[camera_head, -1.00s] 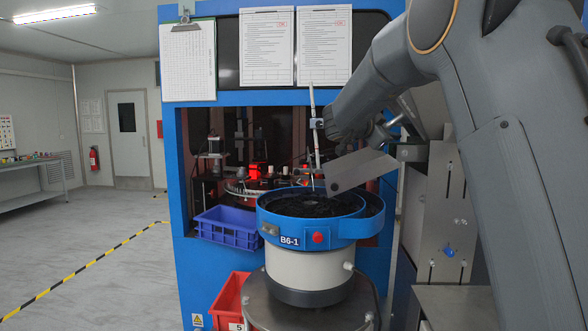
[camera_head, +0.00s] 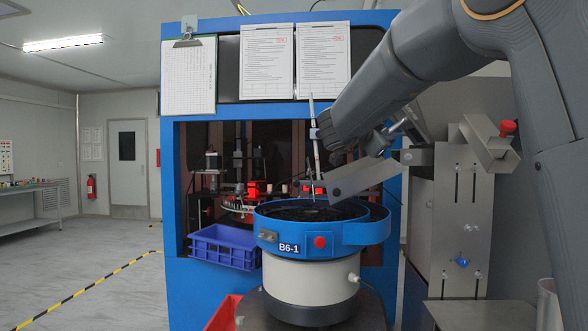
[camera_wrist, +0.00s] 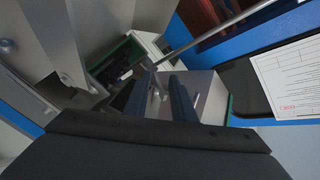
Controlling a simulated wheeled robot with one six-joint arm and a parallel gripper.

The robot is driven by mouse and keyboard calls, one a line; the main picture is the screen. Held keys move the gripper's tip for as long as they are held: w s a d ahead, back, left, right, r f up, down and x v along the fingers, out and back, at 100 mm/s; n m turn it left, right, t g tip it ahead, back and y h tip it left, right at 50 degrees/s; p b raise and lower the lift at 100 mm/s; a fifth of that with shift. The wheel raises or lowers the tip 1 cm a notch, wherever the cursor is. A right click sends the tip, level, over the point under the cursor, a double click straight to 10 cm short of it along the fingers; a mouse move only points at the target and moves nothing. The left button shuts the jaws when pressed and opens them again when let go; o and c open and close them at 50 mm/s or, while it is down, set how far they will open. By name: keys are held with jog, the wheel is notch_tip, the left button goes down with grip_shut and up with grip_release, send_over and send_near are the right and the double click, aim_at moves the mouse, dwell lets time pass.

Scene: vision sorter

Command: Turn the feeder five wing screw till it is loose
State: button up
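My gripper (camera_wrist: 158,98) shows in the wrist view with two dark fingers apart. A small grey metal piece with a rounded end (camera_wrist: 161,92) shows in the gap; I cannot tell whether the fingers touch it. In the head view my arm's end is by a silver clamp-like piece (camera_head: 397,126) above a grey chute (camera_head: 363,178), and the fingertips are hidden. A blue wing-shaped knob (camera_head: 461,262) sits low on a slotted metal plate (camera_head: 462,220) at the right, clear of my gripper. I cannot tell which piece is the feeder five wing screw.
The blue bowl feeder marked B6-1 (camera_head: 289,248) stands below the chute. A thin upright rod (camera_head: 313,135) rises beside my wrist. A blue crate (camera_head: 224,248) and a red bin (camera_head: 222,314) stand at the left. A red-knobbed bracket (camera_head: 490,143) is at the right.

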jog(key=a+f+n+t+y+b, duration=0.1)
jog(key=a+f+n+y, duration=0.1)
jog(key=a, duration=0.6)
jog(key=a+f+n+t+y+b, duration=0.1)
jog(key=a+f+n+y, duration=0.2)
jog(key=a, duration=0.6)
jog(key=s+a+f+n+t+y+b, duration=0.1)
jog(key=a+f+n+t+y, duration=0.1)
jog(key=a+n+y, duration=0.3)
jog(key=a+y, duration=0.1)
jog(key=a, duration=0.2)
jog(key=shift+a+f+n+y, duration=0.15)
jog(key=shift+n+y, duration=0.15)
jog(key=shift+n, duration=0.1)
grip_shut()
jog(key=s+d+r+m+g+h+p, duration=0.25)
jog(key=s+d+r+m, duration=0.2)
jog(key=d+m, duration=0.35)
jog(key=s+d+r+m+g+h+p, duration=0.1)
jog(key=s+d+r+m+p, duration=0.2)
jog(key=s+d+m, duration=0.45)
jog(key=s+d+r+m+g+h+p, duration=0.2)
jog(key=d+r+m+p, duration=0.3)
jog(key=m, duration=0.6)
jog(key=w+a+r+x, duration=0.1)
jog(key=x, duration=1.1)
jog(key=shift+w+a+r+p, duration=0.2)
jog(key=shift+w+p, duration=0.05)
jog(key=shift+p, duration=0.2)
